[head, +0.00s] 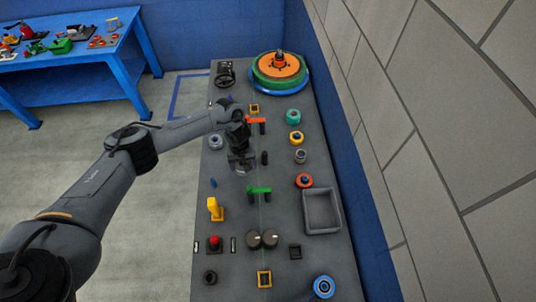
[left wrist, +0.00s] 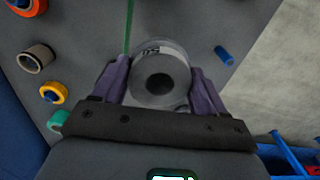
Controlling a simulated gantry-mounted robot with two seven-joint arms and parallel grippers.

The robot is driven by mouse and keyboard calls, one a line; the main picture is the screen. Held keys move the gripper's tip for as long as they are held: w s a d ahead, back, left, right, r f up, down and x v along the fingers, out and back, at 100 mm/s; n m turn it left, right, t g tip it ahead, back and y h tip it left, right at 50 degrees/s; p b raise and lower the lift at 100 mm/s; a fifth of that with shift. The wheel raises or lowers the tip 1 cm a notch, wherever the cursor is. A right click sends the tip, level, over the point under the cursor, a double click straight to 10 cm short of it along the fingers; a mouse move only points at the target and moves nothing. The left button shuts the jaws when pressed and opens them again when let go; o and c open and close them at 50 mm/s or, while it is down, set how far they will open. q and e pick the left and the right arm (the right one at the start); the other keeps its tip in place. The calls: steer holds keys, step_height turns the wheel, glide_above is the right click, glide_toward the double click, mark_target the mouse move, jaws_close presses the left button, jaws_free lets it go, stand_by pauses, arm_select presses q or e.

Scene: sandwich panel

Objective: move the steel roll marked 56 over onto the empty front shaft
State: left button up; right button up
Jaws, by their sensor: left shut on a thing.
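My left gripper (head: 242,163) is shut on a grey steel roll, high over the middle of the grey panel. In the left wrist view the steel roll (left wrist: 160,98) sits between both purple fingers, its dark bore facing the camera. A small label shows on its rim, but its digits are too blurred to read surely. A short blue peg (head: 213,183) stands bare at the panel's left edge; it also shows in the left wrist view (left wrist: 223,55). Another grey roll (head: 216,142) sits at the left edge, behind the blue peg. My right gripper is not in view.
The panel (head: 235,75) carries a green-handled valve (head: 259,190), a red-handled valve (head: 256,120), a yellow switch (head: 215,208), a red button (head: 214,242) and an empty grey tray (head: 321,211). Coloured rolls, including a teal one (head: 293,116), line the right side by the wall.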

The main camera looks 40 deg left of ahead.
mark_target(212, 179)
arm_select(q)
steer(key=s+a+f+n, duration=0.1)
steer(key=s+a, duration=0.2)
steer(key=s+a+p, duration=0.1)
steer(key=s+a, duration=0.2)
steer(key=a, duration=0.1)
steer(key=s+a+f+n+p, duration=0.1)
steer(key=s+a, duration=0.2)
steer(key=shift+a+f+n, duration=0.3)
steer(key=shift+f+b, duration=1.45)
steer(key=shift+b, duration=0.8)
steer(key=shift+p, duration=0.55)
steer(key=shift+f, duration=0.5)
steer(key=shift+a+f+b, duration=0.1)
steer(key=shift+f+b, duration=0.25)
steer(key=shift+b, duration=0.05)
steer(key=shift+f, duration=0.1)
steer(key=shift+f, duration=0.2)
steer(key=shift+f+b, duration=0.45)
steer(key=shift+f, duration=0.15)
steer(key=shift+f+b, duration=0.95)
steer(key=shift+f, duration=0.8)
